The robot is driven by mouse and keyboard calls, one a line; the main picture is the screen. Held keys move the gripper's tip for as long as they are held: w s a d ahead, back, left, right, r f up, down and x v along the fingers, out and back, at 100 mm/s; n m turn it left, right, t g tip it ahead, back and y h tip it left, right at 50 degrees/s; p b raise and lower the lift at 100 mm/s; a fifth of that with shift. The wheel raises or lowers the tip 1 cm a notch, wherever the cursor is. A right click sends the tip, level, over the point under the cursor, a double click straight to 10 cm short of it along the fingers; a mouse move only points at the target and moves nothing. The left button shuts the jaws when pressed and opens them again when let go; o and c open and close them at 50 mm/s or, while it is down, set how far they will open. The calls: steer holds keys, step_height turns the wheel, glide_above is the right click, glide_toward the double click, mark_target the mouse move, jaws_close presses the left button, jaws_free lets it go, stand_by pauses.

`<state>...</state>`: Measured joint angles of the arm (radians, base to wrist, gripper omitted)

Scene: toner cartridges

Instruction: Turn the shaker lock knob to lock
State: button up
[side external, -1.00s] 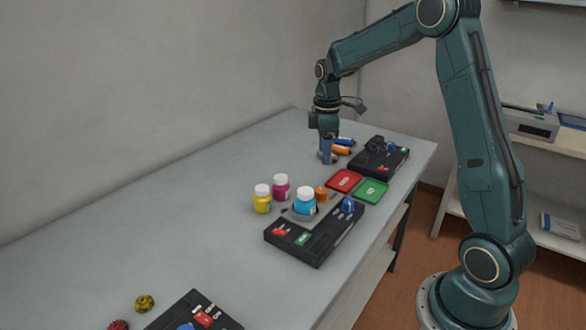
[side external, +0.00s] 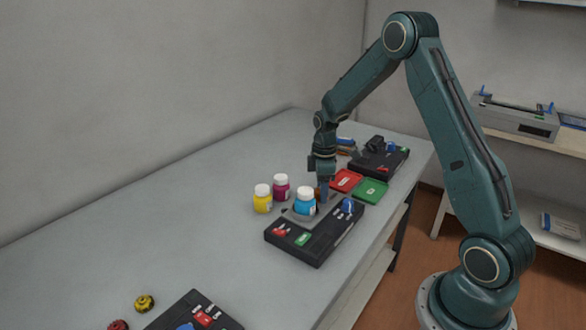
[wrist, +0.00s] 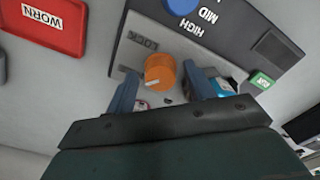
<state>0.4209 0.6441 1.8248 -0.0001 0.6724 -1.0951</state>
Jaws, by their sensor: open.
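The shaker (side external: 318,245) is a black box with a grey plate, and a blue bottle (side external: 305,203) with a white cap stands on it. The orange lock knob (wrist: 160,73) shows in the wrist view with a pale mark on it, near the printed LOCK label (wrist: 142,41). My gripper (wrist: 161,84) is open, with one blue finger on each side of the knob. I cannot tell whether either finger touches it. In the side external view my gripper (side external: 324,198) points down behind the blue bottle and hides most of the knob.
Yellow (side external: 262,199) and magenta (side external: 281,187) bottles stand close to the left of the shaker. A red tray (side external: 345,181) and a green tray (side external: 371,191) lie behind it. Another black device (side external: 379,158) stands farther back.

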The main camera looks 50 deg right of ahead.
steer(key=shift+f, duration=0.35)
steer(key=shift+c, duration=0.2)
steer(key=c, duration=0.9)
steer(key=shift+c, duration=0.2)
